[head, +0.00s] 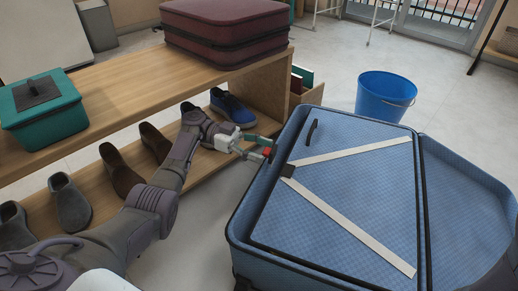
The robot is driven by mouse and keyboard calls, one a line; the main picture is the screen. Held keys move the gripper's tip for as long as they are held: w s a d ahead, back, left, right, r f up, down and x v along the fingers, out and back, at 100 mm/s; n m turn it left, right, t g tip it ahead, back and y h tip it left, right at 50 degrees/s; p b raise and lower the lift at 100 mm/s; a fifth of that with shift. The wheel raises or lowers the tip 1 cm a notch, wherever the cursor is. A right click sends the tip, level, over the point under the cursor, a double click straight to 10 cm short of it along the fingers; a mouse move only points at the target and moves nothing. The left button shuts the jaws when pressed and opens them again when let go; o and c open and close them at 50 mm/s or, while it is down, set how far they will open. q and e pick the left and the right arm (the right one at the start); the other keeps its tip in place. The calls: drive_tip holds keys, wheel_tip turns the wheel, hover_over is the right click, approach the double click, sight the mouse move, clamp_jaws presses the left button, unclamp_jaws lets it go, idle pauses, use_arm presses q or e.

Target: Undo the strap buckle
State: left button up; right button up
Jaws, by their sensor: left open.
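A blue suitcase (262,215) lies open on the right, its lid folded out to the right. Whether the buckle is fastened cannot be made out. My right gripper is out of view.
A wooden bench (140,88) on the left bears a teal box (42,112) and a maroon suitcase (225,30). Several shoes, one of them blue (232,108), stand on its lower shelf. A blue bucket (384,98) stands on open floor behind the suitcase.

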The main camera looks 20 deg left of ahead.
use_arm(q)
drive_tip(key=a, duration=0.7)
drive_tip(key=shift+s+a+r, duration=0.15)
drive_tip(key=shift+a+r, duration=0.1)
drive_tip(key=shift+r, duration=0.1)
